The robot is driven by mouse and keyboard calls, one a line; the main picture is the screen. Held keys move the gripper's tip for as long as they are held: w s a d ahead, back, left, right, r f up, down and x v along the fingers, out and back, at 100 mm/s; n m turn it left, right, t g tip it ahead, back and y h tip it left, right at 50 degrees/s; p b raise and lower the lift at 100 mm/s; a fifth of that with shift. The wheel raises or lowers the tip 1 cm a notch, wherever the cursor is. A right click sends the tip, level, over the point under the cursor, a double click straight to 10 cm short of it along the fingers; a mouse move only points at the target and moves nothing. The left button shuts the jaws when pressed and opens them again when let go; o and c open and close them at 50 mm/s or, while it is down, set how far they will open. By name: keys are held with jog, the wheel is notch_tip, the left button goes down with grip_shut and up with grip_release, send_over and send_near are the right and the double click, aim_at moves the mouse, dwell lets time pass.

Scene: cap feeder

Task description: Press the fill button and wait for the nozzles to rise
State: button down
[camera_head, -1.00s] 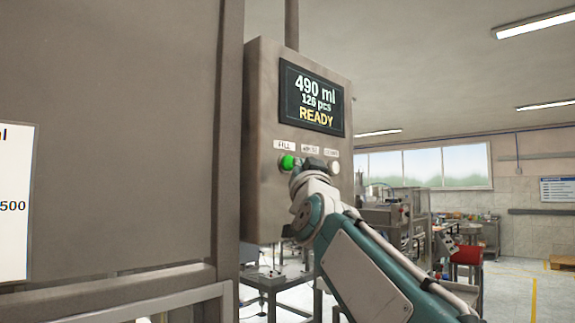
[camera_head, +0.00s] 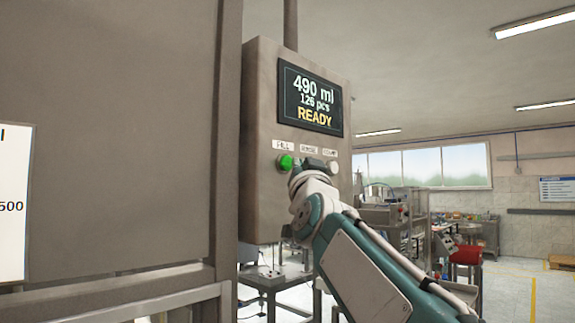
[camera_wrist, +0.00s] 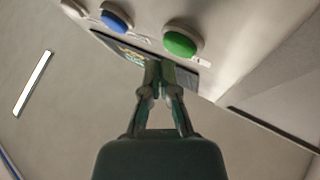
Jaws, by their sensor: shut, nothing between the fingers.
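The green fill button (camera_head: 285,161) sits at the left of a button row on the control box (camera_head: 262,210), under a label that reads FILL. In the wrist view the green button (camera_wrist: 182,40) shows whole, beyond the fingertips and a little to their right. My gripper (camera_wrist: 160,68) is shut and empty, its fingers pointing toward the panel. In the head view my arm's end is just right of and below the green button; the fingertips are hard to make out there. I see no clear contact with the button. The nozzles are not in view.
The display (camera_head: 311,99) reads 490 ml, 126 pcs and READY. A white button (camera_head: 333,168) is at the right of the row; a blue button (camera_wrist: 116,18) sits between in the wrist view. A large metal cabinet (camera_head: 110,130) stands at left.

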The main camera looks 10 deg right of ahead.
jog(key=shift+w, duration=0.1)
dwell(0.3)
jog(key=shift+w+a, duration=0.2)
jog(key=shift+w+a, duration=0.25)
jog(key=shift+w, duration=0.1)
dwell(1.0)
jog(key=shift+s+d, duration=0.5)
jog(key=shift+s, duration=0.2)
jog(key=s+d, duration=0.1)
jog(key=s, duration=0.1)
jog(key=s+d, duration=0.2)
dwell(0.6)
dwell(0.6)
